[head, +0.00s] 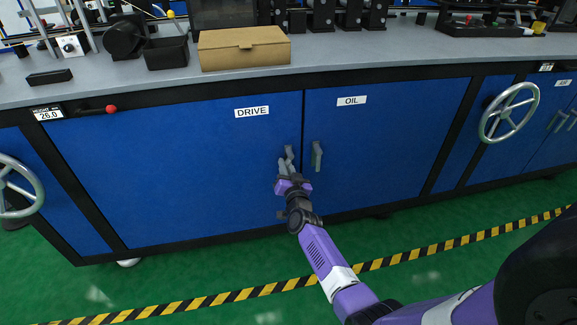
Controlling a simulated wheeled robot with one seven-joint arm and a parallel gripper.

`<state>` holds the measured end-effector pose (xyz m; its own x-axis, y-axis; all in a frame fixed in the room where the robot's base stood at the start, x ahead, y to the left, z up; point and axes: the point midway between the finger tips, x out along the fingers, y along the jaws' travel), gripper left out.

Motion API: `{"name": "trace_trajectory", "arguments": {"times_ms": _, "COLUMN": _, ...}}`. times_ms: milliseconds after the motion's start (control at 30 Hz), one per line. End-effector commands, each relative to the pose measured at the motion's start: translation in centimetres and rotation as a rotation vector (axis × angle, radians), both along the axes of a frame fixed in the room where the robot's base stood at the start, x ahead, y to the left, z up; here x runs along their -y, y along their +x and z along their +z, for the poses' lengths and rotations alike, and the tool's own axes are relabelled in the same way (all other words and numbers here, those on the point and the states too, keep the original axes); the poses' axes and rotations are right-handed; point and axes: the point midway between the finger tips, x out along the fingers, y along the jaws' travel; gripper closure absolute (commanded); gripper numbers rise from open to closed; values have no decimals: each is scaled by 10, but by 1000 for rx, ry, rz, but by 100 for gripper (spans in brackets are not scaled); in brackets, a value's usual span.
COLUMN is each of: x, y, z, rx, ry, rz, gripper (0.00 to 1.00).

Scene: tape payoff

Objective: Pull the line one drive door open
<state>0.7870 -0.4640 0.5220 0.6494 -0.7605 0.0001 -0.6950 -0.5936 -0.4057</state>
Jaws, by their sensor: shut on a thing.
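The blue drive door (190,165) carries a white label reading DRIVE (252,112) and looks closed, flush with the cabinet front. Its grey vertical handle (289,153) is near the door's right edge. My gripper (287,166) reaches up from below and is shut on this handle. The fingers hide the handle's lower part.
The blue oil door (395,145) with its own grey handle (317,156) is just to the right. Handwheels stand out at right (509,112) and far left (15,187). A cardboard box (243,50) sits on the grey worktop above. The green floor (190,285) in front is clear, with a striped line.

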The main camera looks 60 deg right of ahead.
Motion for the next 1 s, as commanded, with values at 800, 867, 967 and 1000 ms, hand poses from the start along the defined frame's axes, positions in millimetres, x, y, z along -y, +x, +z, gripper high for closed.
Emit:
{"name": "trace_trajectory", "arguments": {"times_ms": 800, "x": -15, "y": 17, "z": 24, "rx": 583, "ry": 497, "rz": 1, "gripper": 100}}
{"name": "trace_trajectory", "arguments": {"times_ms": 867, "x": -15, "y": 18, "z": 26, "rx": 620, "ry": 529, "rz": 1, "gripper": 100}}
{"name": "trace_trajectory", "arguments": {"times_ms": 967, "x": -15, "y": 18, "z": 29, "rx": 675, "ry": 577, "rz": 0, "gripper": 100}}
{"name": "trace_trajectory", "arguments": {"times_ms": 1000, "x": -15, "y": 18, "z": 30, "rx": 696, "ry": 593, "rz": 0, "gripper": 100}}
